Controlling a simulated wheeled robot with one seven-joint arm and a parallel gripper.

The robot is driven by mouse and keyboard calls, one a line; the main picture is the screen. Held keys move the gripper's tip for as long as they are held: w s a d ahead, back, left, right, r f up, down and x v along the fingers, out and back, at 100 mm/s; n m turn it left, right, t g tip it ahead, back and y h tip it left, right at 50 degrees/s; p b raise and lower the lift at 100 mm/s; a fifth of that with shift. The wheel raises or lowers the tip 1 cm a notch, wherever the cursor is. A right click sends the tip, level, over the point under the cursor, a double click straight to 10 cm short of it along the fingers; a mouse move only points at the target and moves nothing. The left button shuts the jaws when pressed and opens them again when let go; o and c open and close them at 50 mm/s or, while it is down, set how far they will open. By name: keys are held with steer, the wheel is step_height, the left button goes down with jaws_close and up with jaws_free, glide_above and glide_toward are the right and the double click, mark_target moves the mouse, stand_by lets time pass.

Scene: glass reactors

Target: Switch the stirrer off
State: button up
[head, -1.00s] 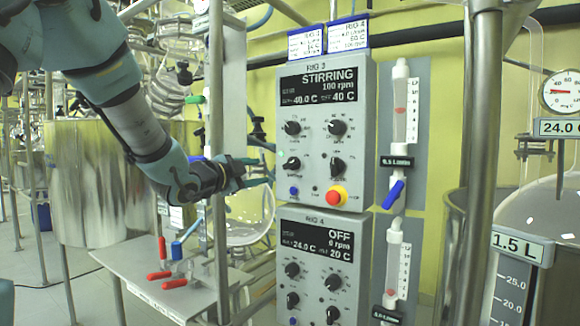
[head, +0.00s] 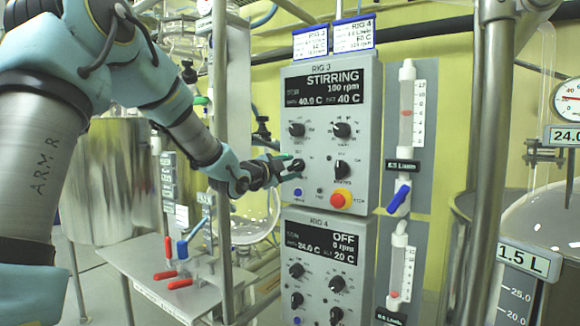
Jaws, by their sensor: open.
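The RIG 3 control box (head: 368,130) hangs on the yellow wall, with a black display (head: 327,88) reading STIRRING, 100 rpm, 40.0 C. Below the display are several black knobs, among them an upper-left knob (head: 297,130), an upper-right knob (head: 342,130) and a lower-right knob (head: 342,170). A blue button (head: 298,193) and a red stop button (head: 341,199) on a yellow base sit at the bottom. My gripper (head: 291,168) is open at the lower-left of the panel, its fingers around or just in front of the lower-left knob, which they partly hide. I cannot tell whether they touch it.
The RIG 4 box (head: 368,270) hangs below, its display reading OFF, 0 rpm. Flow meters with blue valves (head: 399,198) stand right of the boxes. A metal post (head: 493,120) stands further right. A bench (head: 140,278) with red-handled valves (head: 178,284) lies lower left.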

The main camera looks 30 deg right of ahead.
jaws_close()
stand_by(0.4)
